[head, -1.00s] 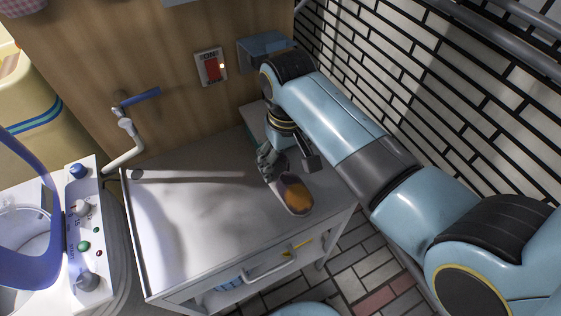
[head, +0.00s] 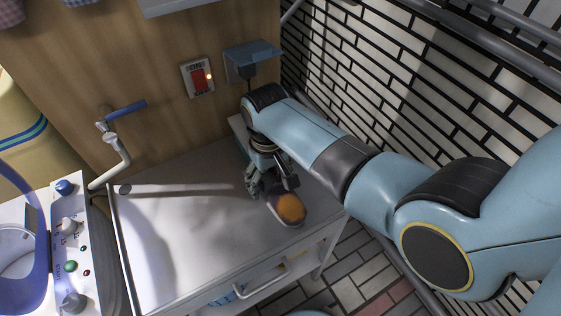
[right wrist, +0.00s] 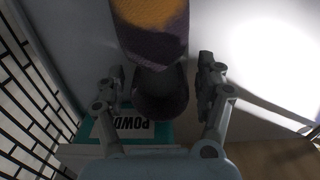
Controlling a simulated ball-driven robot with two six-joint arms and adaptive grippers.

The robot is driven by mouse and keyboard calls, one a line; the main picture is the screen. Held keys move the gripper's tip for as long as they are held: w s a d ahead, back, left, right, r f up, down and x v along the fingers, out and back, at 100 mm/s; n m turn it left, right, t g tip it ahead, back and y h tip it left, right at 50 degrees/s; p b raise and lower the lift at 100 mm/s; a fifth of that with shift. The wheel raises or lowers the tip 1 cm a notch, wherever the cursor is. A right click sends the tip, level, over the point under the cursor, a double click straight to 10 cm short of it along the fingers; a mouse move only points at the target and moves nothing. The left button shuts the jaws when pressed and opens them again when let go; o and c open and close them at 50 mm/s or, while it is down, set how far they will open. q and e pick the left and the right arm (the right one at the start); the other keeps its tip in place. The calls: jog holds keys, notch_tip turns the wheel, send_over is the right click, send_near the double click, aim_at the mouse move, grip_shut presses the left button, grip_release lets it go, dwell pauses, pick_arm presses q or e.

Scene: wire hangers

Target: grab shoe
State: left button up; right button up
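The shoe (head: 289,208), dark with an orange insole, lies on the grey cabinet top (head: 185,225) near its front right corner. My right gripper (head: 271,188) points down at the end of the shoe farther from me. In the right wrist view the shoe (right wrist: 155,32) reaches from the top edge to between the fingers of the right gripper (right wrist: 163,78). The fingers are apart, with a gap visible on each side of the dark shoe end. My left gripper is not in view.
A teal box labelled "POWD" (right wrist: 128,130) lies close behind the gripper. A white-tiled wall (head: 375,80) bounds the right side. A pipe with a blue handle (head: 125,107) stands at the back left. The left cabinet top is clear.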

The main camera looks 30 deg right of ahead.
jog(key=c, duration=1.1)
